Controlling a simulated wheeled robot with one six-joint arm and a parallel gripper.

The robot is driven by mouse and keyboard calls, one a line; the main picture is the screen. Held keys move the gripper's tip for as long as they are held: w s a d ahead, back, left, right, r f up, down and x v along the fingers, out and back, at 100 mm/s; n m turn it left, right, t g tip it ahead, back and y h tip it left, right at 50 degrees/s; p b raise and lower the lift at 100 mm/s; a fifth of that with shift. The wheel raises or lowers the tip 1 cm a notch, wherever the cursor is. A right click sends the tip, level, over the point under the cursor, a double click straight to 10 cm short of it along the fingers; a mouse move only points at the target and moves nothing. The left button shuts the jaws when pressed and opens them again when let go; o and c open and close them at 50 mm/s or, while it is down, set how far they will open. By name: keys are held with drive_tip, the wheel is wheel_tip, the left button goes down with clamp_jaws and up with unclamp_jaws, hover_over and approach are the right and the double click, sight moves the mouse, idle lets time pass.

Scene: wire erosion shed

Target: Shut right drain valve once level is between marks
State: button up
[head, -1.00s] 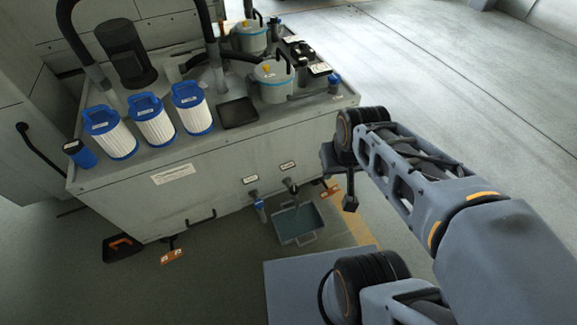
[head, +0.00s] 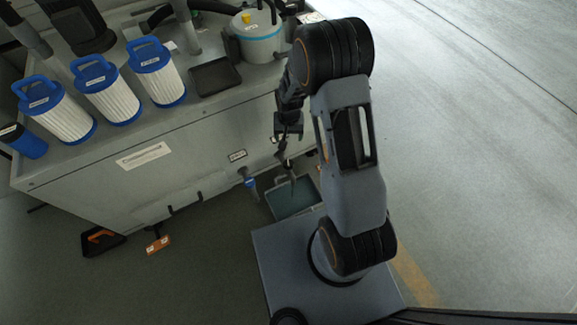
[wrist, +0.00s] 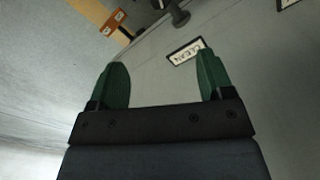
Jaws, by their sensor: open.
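My gripper (head: 284,142) hangs in front of the tank's (head: 185,165) front panel, above the right drain valve (head: 290,167), and partly covers that area. In the wrist view my gripper (wrist: 161,68) is open, its two green fingers apart with nothing between them. The right label (wrist: 186,52), reading "CLEAN", shows upside down just beyond the fingertips. The dark right valve (wrist: 179,14) is cut off at the top edge, apart from the fingers. A grey tray (head: 270,205) with bluish-green liquid sits below. Level marks and the valve handle's setting cannot be made out.
The left drain valve (head: 243,173), with a blue part (head: 251,184) below it, is close by. Filter cartridges (head: 113,95) and a lidded pot (head: 258,42) stand on the tank top. A black-and-orange item (head: 99,241) lies on the floor. Open floor is at the right.

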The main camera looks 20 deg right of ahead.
sight(288, 163)
wheel_tip(288, 163, down, 20)
drive_tip(key=b, duration=0.5)
drive_tip(key=shift+w+r+b, duration=0.1)
drive_tip(key=shift+r+b, duration=0.05)
drive_tip(key=shift+b, duration=0.2)
drive_tip(key=shift+c, duration=0.2)
drive_tip(key=shift+m, duration=0.3)
drive_tip(key=c, duration=0.9)
